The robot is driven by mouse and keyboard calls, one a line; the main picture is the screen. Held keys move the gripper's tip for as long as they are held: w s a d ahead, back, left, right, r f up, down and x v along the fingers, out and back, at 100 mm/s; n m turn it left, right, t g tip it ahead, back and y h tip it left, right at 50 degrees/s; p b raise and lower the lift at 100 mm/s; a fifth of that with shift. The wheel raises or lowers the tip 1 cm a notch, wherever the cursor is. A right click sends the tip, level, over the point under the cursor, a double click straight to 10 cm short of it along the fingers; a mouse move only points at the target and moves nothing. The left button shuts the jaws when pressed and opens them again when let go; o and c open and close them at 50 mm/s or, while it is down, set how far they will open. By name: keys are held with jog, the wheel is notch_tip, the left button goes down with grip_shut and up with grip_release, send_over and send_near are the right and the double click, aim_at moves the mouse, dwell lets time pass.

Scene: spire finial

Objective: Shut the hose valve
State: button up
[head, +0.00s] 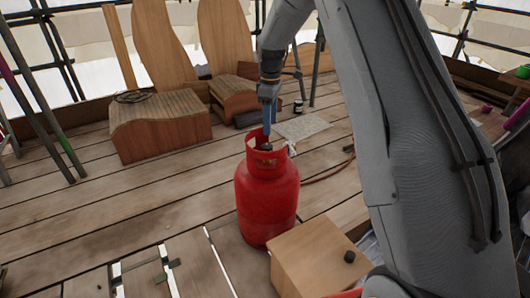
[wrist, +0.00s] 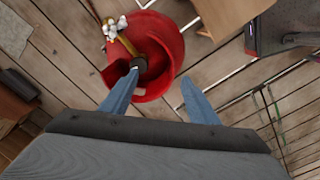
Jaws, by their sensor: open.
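A red gas bottle (head: 267,195) stands upright on the plank deck. Its open collar surrounds a dark valve part (head: 266,147), which also shows in the wrist view (wrist: 139,63). In the wrist view a yellow fitting (wrist: 127,45) runs from it to a white, lobed piece (wrist: 115,27) at the collar's opening. I cannot tell which part is the valve handle. My gripper (head: 267,130) points down at the bottle's top. Its blue fingers (wrist: 160,79) are apart, with the left tip beside the dark part and the right one outside the collar in the wrist view. Contact is unclear.
A wooden box (head: 318,256) with a small dark knob stands close in front of the bottle. A reddish hose (head: 328,172) lies on the deck behind it. Carved wooden pieces (head: 160,125) and scaffold poles stand at the back left. The planks left of the bottle are clear.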

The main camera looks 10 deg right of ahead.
jog(key=n+b, duration=0.2)
send_near(266, 145)
jog(key=shift+s, duration=0.3)
jog(key=shift+w+f, duration=0.1)
jog(key=shift+f, duration=0.15)
notch_tip(266, 145, down, 7)
jog(key=shift+f+b, duration=0.2)
jog(key=shift+b, duration=0.2)
jog(key=shift+c, duration=0.2)
jog(key=c, duration=1)
